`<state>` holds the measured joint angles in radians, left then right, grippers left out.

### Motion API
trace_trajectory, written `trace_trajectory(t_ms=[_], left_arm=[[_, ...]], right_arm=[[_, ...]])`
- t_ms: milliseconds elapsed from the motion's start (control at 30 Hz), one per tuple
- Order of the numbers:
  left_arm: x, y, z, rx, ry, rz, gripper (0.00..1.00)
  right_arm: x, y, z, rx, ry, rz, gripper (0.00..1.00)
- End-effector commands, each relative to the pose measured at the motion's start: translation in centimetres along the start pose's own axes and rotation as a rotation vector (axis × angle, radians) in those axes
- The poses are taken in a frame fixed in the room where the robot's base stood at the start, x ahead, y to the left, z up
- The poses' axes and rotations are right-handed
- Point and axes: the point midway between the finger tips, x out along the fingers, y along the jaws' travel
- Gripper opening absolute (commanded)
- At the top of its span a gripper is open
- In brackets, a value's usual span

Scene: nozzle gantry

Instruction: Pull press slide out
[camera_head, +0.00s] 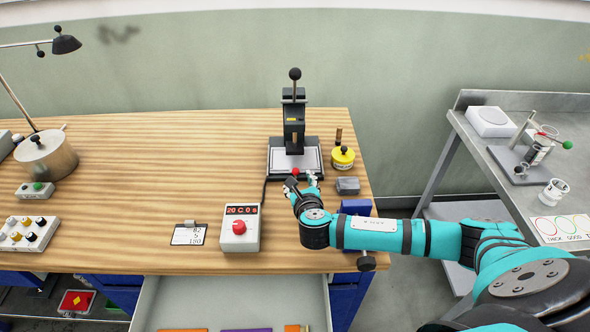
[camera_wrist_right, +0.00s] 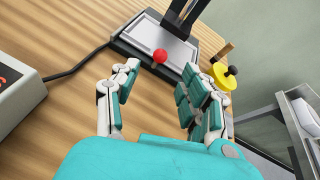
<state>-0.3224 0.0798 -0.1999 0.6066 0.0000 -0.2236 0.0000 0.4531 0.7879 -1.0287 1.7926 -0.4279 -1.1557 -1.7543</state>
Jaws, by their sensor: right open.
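The press (camera_head: 294,122) stands on the wooden bench, upright, with a black lever knob on top. Its slide (camera_head: 282,161) is a light plate in a dark base, with a red ball knob (camera_head: 295,172) at its front edge. In the right wrist view the slide (camera_wrist_right: 168,40) lies ahead, and its red knob (camera_wrist_right: 160,56) sits beyond the fingertips. My right gripper (camera_head: 301,183) is open just in front of the press base. In the wrist view its fingers (camera_wrist_right: 158,82) are spread and empty, short of the knob. My left gripper is not in view.
A yellow pot (camera_head: 343,159) and a small grey block (camera_head: 347,186) stand right of the press. A controller box (camera_head: 240,232) with a red dial stands front left, its cable running to the press. An open drawer (camera_head: 232,296) juts out below the bench.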

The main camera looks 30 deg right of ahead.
Motion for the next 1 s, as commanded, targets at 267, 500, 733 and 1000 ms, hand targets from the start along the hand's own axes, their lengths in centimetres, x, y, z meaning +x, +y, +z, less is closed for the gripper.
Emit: trace_trajectory(t_ms=[267,500,733,1000], left_arm=[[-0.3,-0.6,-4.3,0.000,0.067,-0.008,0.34],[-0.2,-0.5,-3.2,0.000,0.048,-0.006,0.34],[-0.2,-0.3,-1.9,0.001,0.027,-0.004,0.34],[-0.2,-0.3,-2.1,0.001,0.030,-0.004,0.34]], right_arm=[[5.8,-0.1,0.1,0.000,0.000,-0.003,0.45],[8.3,0.0,0.0,0.001,-0.001,0.000,0.45],[8.8,0.0,0.0,0.000,0.000,0.000,0.45],[8.8,0.0,0.0,0.000,0.000,0.000,0.28]])
